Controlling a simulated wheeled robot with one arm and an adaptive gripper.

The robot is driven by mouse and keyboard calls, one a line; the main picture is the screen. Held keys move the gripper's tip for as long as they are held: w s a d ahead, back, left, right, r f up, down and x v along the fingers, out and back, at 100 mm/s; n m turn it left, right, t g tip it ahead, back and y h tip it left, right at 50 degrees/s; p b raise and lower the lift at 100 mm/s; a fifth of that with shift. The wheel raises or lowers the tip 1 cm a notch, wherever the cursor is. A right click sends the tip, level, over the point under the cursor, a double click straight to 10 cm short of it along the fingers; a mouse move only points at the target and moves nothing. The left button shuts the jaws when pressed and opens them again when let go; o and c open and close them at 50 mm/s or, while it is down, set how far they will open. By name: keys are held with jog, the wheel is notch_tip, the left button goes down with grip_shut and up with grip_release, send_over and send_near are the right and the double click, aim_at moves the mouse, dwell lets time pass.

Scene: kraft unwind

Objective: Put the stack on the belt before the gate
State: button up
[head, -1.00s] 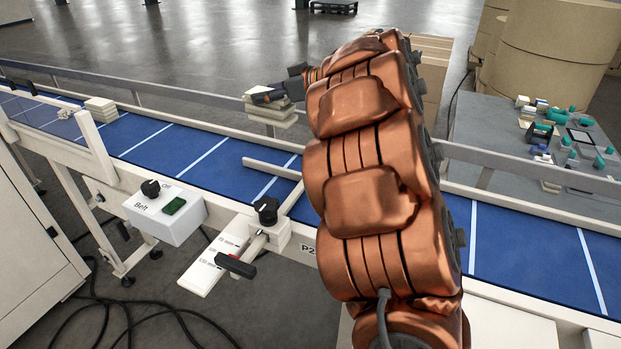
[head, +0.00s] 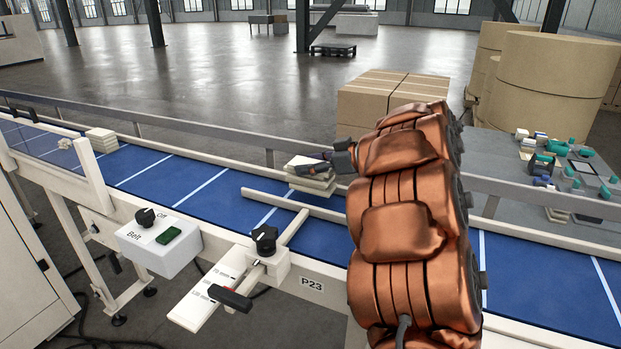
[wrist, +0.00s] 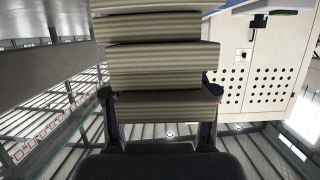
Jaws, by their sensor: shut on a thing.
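My gripper (head: 338,163) is shut on a stack (head: 312,184) of several flat beige pieces, with a dark finger across its top. The stack is over the blue belt (head: 215,193), beyond a pale bar (head: 290,203) that lies along the belt; I cannot tell whether it touches the belt. In the wrist view the stack (wrist: 155,62) shows corrugated edges, and its lowest visible piece sits between both fingers. The bar joins a bracket with a black knob (head: 264,238) at the near rail. I cannot tell for certain which part is the gate.
Another small pale stack (head: 101,139) sits on the belt at left, near a clear panel (head: 45,150). A belt switch box (head: 160,245) is on the near side. A far rail (head: 215,133) runs behind the belt. A grey table (head: 565,190) with small parts stands at right.

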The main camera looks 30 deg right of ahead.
aim_at(331, 174)
jog(key=shift+f, duration=1.75)
jog(key=shift+f, duration=0.1)
jog(key=o, duration=1.4)
jog(key=shift+c, duration=0.2)
jog(key=shift+s+d, duration=0.1)
jog(key=shift+s, duration=0.1)
jog(key=shift+b+v, duration=0.4)
jog(key=shift+v, duration=3.2)
